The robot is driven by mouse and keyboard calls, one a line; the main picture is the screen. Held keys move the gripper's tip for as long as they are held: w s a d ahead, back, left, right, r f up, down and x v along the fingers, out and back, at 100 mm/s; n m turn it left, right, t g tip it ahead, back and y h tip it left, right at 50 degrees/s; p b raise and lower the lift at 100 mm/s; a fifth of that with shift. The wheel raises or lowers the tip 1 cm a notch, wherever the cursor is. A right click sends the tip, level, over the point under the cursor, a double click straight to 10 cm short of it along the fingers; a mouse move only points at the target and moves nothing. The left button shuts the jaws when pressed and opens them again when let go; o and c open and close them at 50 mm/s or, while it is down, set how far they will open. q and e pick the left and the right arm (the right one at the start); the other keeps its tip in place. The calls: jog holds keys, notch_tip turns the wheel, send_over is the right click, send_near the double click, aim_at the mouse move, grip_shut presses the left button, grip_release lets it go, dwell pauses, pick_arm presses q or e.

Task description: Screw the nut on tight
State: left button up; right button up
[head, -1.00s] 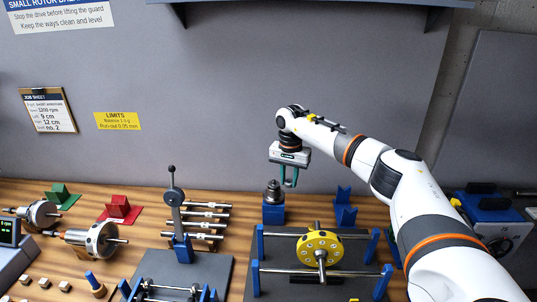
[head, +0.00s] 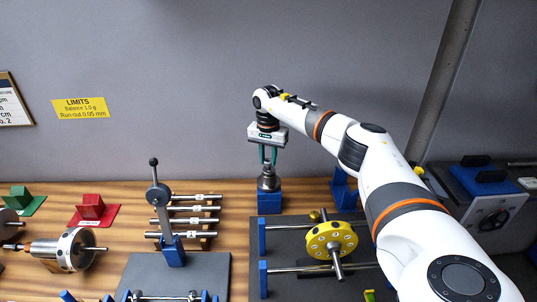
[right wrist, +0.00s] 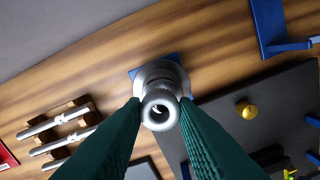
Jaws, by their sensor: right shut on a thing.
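A silver metal fixture (head: 269,184) stands upright on a blue block (head: 270,203) at the back of the bench. The nut (right wrist: 160,109) shows in the right wrist view as a bright metal ring with a dark hole, at the top of the fixture (right wrist: 161,74). My right gripper (head: 268,163) points straight down over the fixture, its green fingers on either side of the nut. In the right wrist view the fingertips (right wrist: 160,112) touch the nut's two sides, so it is shut on it. How tight the nut sits cannot be seen. My left gripper is out of view.
A yellow rotor disc (head: 331,243) rests on rails right of the fixture. Silver shafts (head: 195,209) lie on a rack to the left, by an upright lever (head: 162,200). A silver rotor (head: 76,250) and a red block (head: 93,207) are farther left.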

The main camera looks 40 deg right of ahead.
jog(key=shift+s+f, duration=0.1)
jog(key=shift+s, duration=0.1)
jog(key=shift+n, duration=1.5)
jog(key=n+b, duration=0.1)
jog(key=n, duration=0.3)
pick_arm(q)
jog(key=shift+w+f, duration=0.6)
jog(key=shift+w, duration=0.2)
pick_arm(e)
jog(key=n, duration=0.3)
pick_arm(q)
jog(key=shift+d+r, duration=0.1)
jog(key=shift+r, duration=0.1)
